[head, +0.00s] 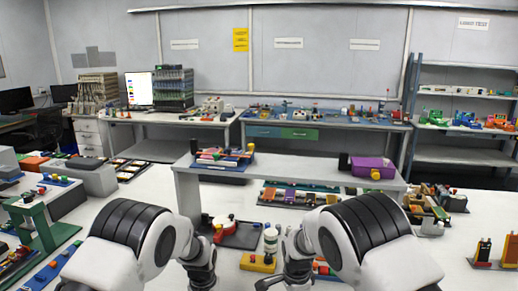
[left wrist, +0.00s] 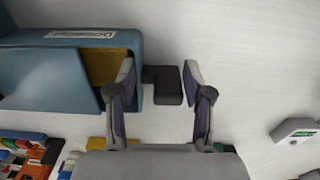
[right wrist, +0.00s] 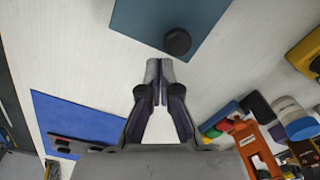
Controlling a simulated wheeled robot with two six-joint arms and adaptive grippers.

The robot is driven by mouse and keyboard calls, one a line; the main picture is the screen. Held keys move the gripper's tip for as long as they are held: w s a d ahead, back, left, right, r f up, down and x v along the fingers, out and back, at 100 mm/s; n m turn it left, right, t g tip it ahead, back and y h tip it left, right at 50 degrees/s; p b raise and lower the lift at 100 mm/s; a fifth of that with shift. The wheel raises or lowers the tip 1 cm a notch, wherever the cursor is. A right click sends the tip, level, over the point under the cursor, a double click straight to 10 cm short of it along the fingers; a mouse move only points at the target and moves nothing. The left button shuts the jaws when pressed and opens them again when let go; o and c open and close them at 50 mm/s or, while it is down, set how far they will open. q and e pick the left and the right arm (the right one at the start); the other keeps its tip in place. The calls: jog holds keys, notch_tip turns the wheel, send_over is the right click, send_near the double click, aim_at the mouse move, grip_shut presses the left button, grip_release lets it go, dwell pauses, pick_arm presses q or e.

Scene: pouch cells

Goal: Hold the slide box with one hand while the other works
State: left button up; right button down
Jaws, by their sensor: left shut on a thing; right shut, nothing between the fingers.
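The slide box (left wrist: 65,70) is blue with a white printed label and a yellow-brown inside; it shows in the left wrist view at upper left. A dark grey block (left wrist: 168,86) juts from its right side. My right gripper (right wrist: 159,70) is shut and empty in the right wrist view. Its tips point at a blue-grey panel (right wrist: 150,18) with a round black knob (right wrist: 177,42); I cannot tell if this is the same box. The head view hides the box and both fingertips.
A white raised shelf (head: 300,168) stands across the table behind my arms. A yellow block (head: 257,263) and a red part on a dark plate (head: 240,238) lie between the arms. In the right wrist view, a blue mat (right wrist: 85,120) lies left and coloured parts (right wrist: 255,140) crowd the right.

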notch_tip(320, 180, up, 6)
jog(key=d, duration=0.1)
jog(key=shift+s+d, duration=0.15)
jog(key=shift+d, duration=0.1)
dwell(0.5)
dwell(0.4)
